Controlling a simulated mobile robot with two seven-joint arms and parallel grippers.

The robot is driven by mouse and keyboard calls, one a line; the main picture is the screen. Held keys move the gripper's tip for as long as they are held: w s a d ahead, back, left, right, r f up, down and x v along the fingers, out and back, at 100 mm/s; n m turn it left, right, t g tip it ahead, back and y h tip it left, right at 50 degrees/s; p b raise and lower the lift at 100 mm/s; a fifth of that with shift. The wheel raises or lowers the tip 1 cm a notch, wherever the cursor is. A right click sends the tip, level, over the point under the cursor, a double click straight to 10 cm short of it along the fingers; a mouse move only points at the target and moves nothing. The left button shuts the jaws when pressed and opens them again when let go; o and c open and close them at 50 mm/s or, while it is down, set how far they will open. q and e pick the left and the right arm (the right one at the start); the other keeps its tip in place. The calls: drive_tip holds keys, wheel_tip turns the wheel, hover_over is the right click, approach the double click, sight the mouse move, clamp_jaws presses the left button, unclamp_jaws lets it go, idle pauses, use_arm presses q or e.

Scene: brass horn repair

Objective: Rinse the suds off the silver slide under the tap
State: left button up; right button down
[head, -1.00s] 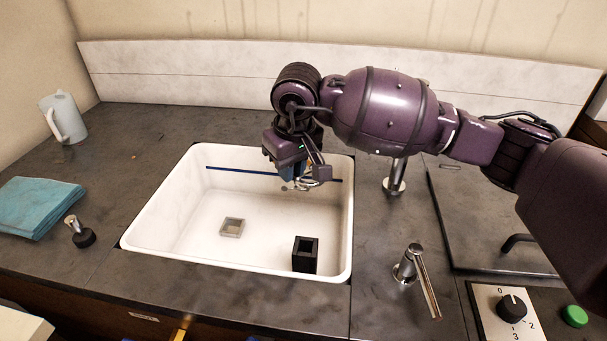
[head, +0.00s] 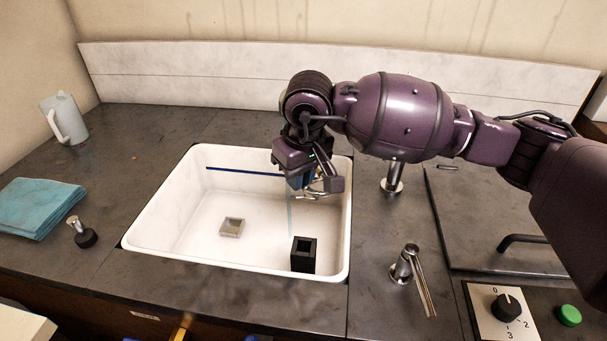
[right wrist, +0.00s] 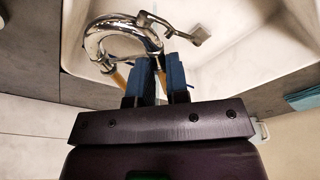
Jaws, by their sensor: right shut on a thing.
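My right gripper (head: 318,182) is shut on the silver slide (head: 312,194) and holds it over the right back part of the white sink (head: 140,235). In the right wrist view the slide (right wrist: 97,42) is a shiny U-bend with brass-coloured legs, beside the blue finger pads. Suds are too small to make out. The tap (head: 393,178) shows only as a chrome post right of the sink; my arm hides its top. A thin pale-blue streak (head: 290,218), apparently water, runs down left of the slide. My left gripper is out of view.
A black open-topped block (head: 303,256) and a square drain (head: 231,227) are in the sink. A chrome lever (head: 405,265) stands right of it. A jug (head: 66,118), blue cloth (head: 42,205) and small stopper-like piece (head: 82,234) are left. A dial (head: 506,307) is front right.

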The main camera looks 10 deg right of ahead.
sight(321, 193)
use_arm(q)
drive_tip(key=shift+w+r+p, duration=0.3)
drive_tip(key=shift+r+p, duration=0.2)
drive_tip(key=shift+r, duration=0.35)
use_arm(e)
drive_tip(key=shift+s+d, duration=0.8)
drive_tip(key=shift+s, duration=0.25)
drive_tip(key=shift+s+d, duration=0.75)
drive_tip(key=shift+s, duration=0.3)
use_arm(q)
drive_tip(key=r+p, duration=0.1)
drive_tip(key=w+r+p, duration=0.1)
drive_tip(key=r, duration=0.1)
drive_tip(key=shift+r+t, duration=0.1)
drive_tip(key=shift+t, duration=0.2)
use_arm(e)
drive_tip(key=s+d+r, duration=0.3)
drive_tip(key=s+r, duration=0.1)
